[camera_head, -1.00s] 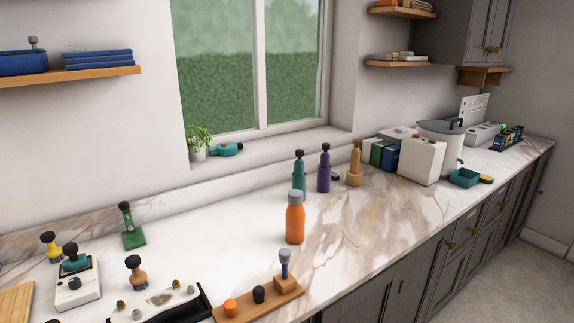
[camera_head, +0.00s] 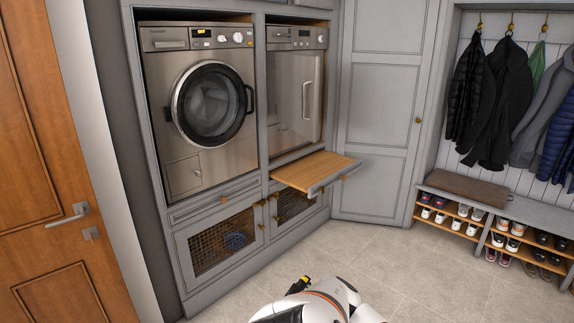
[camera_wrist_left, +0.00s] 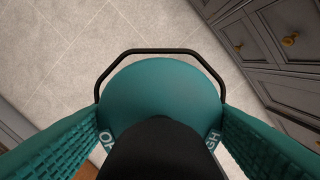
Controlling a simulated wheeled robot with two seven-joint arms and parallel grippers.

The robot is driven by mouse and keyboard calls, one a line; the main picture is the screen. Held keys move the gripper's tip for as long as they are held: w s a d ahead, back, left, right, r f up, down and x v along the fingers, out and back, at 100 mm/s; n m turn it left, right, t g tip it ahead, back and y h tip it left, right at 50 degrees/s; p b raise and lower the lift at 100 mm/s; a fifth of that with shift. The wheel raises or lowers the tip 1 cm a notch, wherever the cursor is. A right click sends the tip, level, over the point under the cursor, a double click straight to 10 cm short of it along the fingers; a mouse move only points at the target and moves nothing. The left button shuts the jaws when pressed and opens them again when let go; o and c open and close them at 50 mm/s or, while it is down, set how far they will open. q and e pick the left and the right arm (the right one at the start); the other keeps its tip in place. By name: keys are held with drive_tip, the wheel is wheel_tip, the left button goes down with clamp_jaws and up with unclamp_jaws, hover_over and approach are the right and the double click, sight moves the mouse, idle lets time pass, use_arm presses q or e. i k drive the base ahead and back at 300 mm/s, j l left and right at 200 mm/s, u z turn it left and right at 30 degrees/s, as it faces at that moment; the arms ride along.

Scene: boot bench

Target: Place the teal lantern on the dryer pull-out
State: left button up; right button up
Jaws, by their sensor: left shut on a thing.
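The teal lantern (camera_wrist_left: 160,85) fills the middle of the left wrist view, with a thin black bail handle around its far side and a black part at the near centre. My left gripper (camera_wrist_left: 160,143) is shut on the lantern, with a teal ridged finger on each side. The floor shows beyond it. The lantern does not show in the head view. The dryer pull-out (camera_head: 312,171) is a wooden-topped shelf extended below the right-hand machine, and its top is bare. My right gripper cannot be made out in either view.
The washer (camera_head: 205,110) and dryer (camera_head: 297,100) stand in a grey cabinet, with mesh-front doors (camera_head: 222,240) below. The tiled floor in front is clear. A boot bench (camera_head: 500,212) with shoes and hanging coats is at right. A wooden door (camera_head: 50,180) is at left.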

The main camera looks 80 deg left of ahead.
sight(311, 160)
drive_tip(key=i+j+u, duration=0.1)
drive_tip(key=u, duration=0.35)
drive_tip(key=i+j+u, duration=0.1)
drive_tip(key=u, duration=0.4)
drive_tip(key=i+j+u, duration=0.1)
drive_tip(key=u, duration=0.35)
drive_tip(key=i+u, duration=0.1)
drive_tip(key=u, duration=0.35)
drive_tip(key=i, duration=4.1)
drive_tip(key=i+u, duration=0.3)
drive_tip(key=i, duration=0.15)
drive_tip(key=i+l+u, duration=0.15)
drive_tip(key=i+u, duration=0.15)
drive_tip(key=i, duration=0.15)
drive_tip(key=i+l+u, duration=0.3)
drive_tip(key=i, duration=0.15)
